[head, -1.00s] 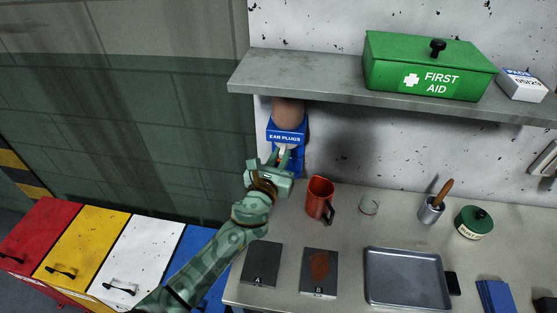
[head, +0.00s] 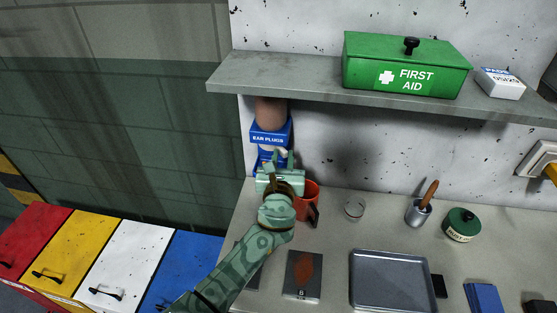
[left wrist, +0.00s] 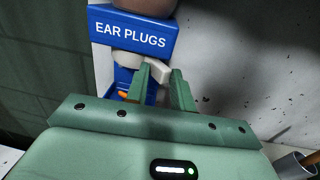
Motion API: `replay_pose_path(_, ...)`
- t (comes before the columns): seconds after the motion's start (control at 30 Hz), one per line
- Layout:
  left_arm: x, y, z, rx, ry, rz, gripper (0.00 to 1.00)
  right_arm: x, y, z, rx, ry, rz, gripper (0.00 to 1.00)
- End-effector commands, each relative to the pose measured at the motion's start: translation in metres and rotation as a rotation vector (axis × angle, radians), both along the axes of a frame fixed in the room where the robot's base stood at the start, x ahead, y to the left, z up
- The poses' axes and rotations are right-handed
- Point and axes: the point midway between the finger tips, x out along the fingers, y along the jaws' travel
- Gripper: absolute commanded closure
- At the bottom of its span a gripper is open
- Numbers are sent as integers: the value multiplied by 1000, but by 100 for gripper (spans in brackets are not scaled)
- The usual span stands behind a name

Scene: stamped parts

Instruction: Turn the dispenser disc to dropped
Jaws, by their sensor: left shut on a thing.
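The blue ear plug dispenser (head: 268,138) hangs on the wall below the shelf, with a brown container on top. In the left wrist view its blue label (left wrist: 130,38) reads EAR PLUGS. The disc (left wrist: 128,61) shows only in part, under the label. A pale tab (left wrist: 158,69) sticks out from it to the right. My left gripper (left wrist: 163,78) is shut on this tab; it also shows in the head view (head: 278,160), in front of the dispenser. An orange spot (left wrist: 122,94) shows low in the dispenser. My right gripper is not in view.
A red mug (head: 308,198) stands close right of my left gripper. The grey shelf (head: 310,92) is above, with a green first aid box (head: 400,72).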

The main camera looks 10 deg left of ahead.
Motion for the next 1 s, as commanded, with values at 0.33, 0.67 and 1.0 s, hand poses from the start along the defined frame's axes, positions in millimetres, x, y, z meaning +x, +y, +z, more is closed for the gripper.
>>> replay_pose_path(0.33, 3, -9, 10, -10, -15, -18, 100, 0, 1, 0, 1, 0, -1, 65)
replay_pose_path(0.67, 3, -8, 10, -11, -16, -17, 65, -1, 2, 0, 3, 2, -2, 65)
replay_pose_path(1.0, 3, -8, 9, -11, -14, -17, 65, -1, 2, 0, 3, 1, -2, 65)
